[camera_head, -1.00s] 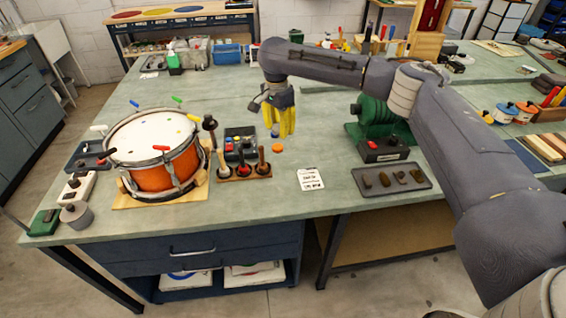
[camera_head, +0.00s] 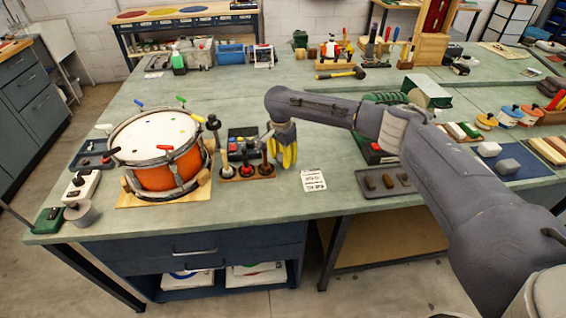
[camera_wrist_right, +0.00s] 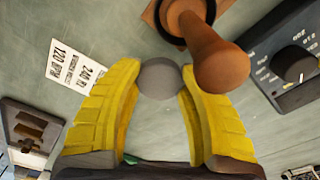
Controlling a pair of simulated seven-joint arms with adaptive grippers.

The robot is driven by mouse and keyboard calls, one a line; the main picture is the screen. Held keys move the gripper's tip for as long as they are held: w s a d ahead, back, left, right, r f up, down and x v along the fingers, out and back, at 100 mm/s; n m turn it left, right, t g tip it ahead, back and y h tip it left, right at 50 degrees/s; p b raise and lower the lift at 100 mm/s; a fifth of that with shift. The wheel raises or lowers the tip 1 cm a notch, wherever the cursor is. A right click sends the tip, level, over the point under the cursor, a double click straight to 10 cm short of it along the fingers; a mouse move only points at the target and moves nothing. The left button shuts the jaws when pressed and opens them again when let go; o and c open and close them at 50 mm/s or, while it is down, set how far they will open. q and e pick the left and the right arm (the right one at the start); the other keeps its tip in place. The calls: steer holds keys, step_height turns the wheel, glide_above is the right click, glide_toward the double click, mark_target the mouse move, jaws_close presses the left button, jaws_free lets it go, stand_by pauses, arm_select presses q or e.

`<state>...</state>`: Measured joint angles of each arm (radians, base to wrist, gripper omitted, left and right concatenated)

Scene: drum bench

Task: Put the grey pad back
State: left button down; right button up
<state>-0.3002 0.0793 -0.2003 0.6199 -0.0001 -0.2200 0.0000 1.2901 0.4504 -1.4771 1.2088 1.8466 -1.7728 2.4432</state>
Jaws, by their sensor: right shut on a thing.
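My right gripper (camera_head: 288,165) has yellow fingers and points down beside the wooden-handled tools, just above the bench. In the right wrist view the fingers (camera_wrist_right: 160,85) close around a small round grey pad (camera_wrist_right: 159,78), with its top face showing between the tips. In the head view the fingers hide the pad. One brown wooden handle (camera_wrist_right: 222,68) rises close to the right finger in the wrist view. My left gripper is not in view.
An orange drum (camera_head: 160,168) stands on a wooden board at left. A black control box (camera_head: 242,141) stands behind the rack. A white printed card (camera_head: 313,181) lies right of the gripper, and a dark tray (camera_head: 385,182) beyond it. The bench behind the gripper is mostly clear.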

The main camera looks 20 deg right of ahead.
mark_target(282, 158)
steer(key=shift+f, duration=1.25)
steer(key=shift+f, duration=0.1)
steer(key=o, duration=1.2)
steer(key=shift+o, duration=0.2)
steer(key=r, duration=1.2)
steer(key=shift+s+a+r, duration=0.15)
steer(key=shift+a, duration=0.1)
